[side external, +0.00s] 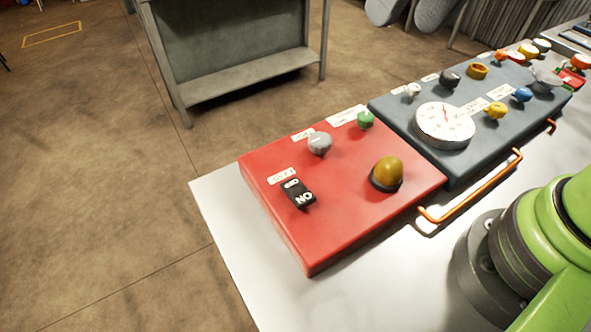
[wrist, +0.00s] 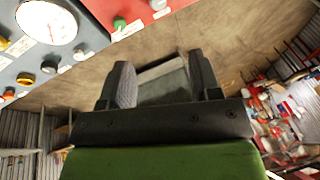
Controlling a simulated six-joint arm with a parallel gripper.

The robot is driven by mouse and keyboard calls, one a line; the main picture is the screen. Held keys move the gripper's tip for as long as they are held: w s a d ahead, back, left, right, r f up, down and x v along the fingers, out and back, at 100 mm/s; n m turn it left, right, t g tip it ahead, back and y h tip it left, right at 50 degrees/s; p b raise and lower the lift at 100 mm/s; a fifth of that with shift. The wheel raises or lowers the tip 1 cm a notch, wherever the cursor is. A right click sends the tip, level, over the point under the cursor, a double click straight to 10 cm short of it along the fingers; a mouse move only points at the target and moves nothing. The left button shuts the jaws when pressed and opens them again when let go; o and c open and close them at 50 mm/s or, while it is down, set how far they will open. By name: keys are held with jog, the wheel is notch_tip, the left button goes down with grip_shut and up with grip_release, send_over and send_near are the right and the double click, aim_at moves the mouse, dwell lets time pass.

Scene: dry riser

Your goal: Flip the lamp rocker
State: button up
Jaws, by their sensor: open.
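A black rocker (side external: 299,193) with white OFF-like and ON markings sits on the red panel (side external: 345,225), near its front left corner in the side view. The ON end is nearer the camera; I cannot tell clearly which end is pressed. A small white label (side external: 282,177) lies just behind it. An amber dome lamp (side external: 387,172) in a dark ring stands to its right and looks unlit. My gripper (wrist: 164,78) is open and empty in the wrist view, with its two dark fingers apart. The rocker does not show in the wrist view, and my gripper is outside the side view.
The red panel also has a grey knob (side external: 320,144) and a green knob (side external: 366,120). A blue-grey panel (side external: 458,165) with a round gauge (side external: 444,125) and several knobs adjoins it. An orange handle (side external: 472,190) runs along the right. A metal shelf (side external: 250,80) stands behind.

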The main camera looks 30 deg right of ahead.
jog(key=w+a+f+n+g, duration=0.1)
jog(key=w+a+f+g, duration=0.15)
jog(key=a+f, duration=0.3)
jog(key=n+h, duration=0.1)
jog(key=h, duration=0.1)
send_over(294, 187)
notch_tip(294, 187, down, 8)
jog(key=shift+g, duration=0.25)
notch_tip(294, 187, down, 9)
jog(key=shift+f, duration=0.2)
